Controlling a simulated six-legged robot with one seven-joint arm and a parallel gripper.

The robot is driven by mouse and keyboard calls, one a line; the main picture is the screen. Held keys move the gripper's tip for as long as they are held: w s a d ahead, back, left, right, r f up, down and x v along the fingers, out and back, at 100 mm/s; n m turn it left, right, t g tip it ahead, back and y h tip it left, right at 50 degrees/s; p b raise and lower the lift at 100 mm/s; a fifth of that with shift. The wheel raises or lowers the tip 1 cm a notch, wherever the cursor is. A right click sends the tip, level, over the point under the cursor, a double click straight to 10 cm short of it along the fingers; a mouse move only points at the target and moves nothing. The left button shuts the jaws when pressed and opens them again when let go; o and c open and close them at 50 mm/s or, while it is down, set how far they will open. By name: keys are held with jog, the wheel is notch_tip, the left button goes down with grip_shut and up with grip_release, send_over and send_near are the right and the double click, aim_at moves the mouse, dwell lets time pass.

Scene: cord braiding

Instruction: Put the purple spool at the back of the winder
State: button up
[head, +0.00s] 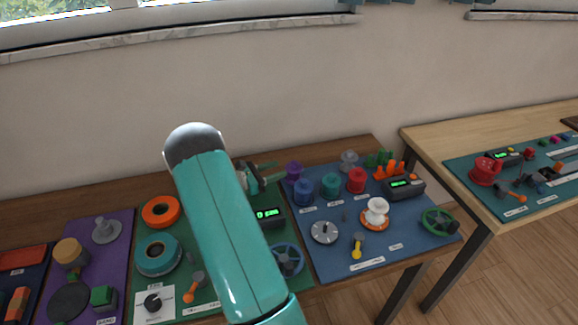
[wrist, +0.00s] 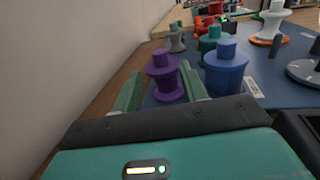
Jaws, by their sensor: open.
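The purple spool (wrist: 165,82) stands upright between my gripper's two green fingers in the wrist view, with space visible beside it. In the head view the purple spool (head: 293,171) is at the back left corner of the blue mat (head: 335,262). My gripper (head: 278,174) is open and just left of it, low and pointing right. I cannot tell for certain which part is the winder. A white flanged piece on an orange base (head: 376,214) stands on the mat's right half.
A blue spool (head: 303,192) stands close by the purple one, with teal (head: 331,186) and red (head: 356,181) spools farther right. A grey spool (head: 348,160) is behind them. The wall runs along the back. A dial (head: 323,232) and a green wheel (head: 440,222) are nearer the front.

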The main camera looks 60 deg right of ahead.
jog(key=shift+v, duration=1.45)
jog(key=shift+a+r, duration=0.1)
jog(key=shift+r, duration=0.05)
jog(key=a+r+m+t+y, duration=0.35)
jog(key=a+r, duration=0.35)
jog(key=a, duration=0.3)
jog(key=a+r+m+t+y, duration=0.2)
jog(key=a+r+m+y, duration=0.2)
jog(key=a+r, duration=0.5)
jog(key=s+a+r+m+t+y, duration=0.1)
jog(key=s+a+r+t+y, duration=0.1)
jog(key=a, duration=0.7)
jog(key=s+a+r+m+t+y, duration=0.1)
jog(key=s+a+r+t+y, duration=0.1)
jog(key=a, duration=0.8)
jog(key=s+a+r+m+t+y, duration=0.1)
jog(key=s+a+r+t+y, duration=0.1)
jog(key=a+t, duration=0.4)
jog(key=s+a+y, duration=0.1)
jog(key=s+a, duration=0.1)
jog(key=a, duration=0.2)
jog(key=shift+s+m, duration=0.25)
jog(key=shift+m, duration=0.1)
jog(key=shift+y, duration=0.25)
